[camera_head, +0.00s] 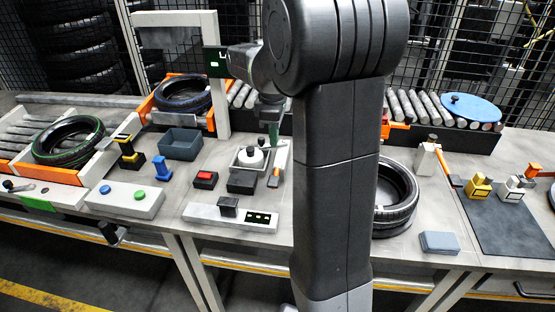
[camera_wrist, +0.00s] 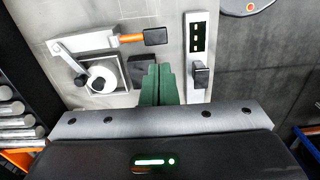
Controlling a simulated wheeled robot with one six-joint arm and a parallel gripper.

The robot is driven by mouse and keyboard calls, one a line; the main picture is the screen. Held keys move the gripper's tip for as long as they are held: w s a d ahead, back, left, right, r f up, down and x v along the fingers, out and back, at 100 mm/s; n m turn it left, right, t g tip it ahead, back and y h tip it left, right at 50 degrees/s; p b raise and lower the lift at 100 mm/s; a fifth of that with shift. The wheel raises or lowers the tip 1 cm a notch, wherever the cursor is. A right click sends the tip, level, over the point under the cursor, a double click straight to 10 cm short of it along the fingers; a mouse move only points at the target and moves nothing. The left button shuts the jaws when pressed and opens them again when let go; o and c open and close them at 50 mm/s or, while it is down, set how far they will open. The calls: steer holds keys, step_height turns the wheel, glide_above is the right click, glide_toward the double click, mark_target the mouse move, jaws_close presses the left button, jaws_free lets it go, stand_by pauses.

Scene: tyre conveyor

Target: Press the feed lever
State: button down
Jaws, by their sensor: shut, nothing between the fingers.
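A lever with a white arm, an orange section and a dark paddle end (camera_head: 278,165) stands near the middle of the bench. It also shows at the top of the wrist view (camera_wrist: 133,38). No label confirms that it is the feed lever. My gripper (camera_head: 273,133) points down above the bench, by the far end of this lever in the head view. In the wrist view its green fingers (camera_wrist: 157,84) are together and empty, apart from the paddle in the picture. Contact with anything below cannot be told.
A white knob on a square plate (camera_head: 250,157) and a black block (camera_head: 242,182) are close to the lever. A panel with lit displays (camera_head: 232,217) lies in front. A black-knobbed lever (camera_head: 17,186) is far left. My arm hides part of the bench.

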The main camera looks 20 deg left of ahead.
mark_target(273, 180)
steer(key=shift+w+a, duration=0.4)
steer(key=shift+a, duration=0.1)
step_height(273, 180, down, 14)
steer(key=shift+r+p, duration=0.1)
steer(key=shift+p, duration=0.25)
steer(key=shift+f, duration=0.2)
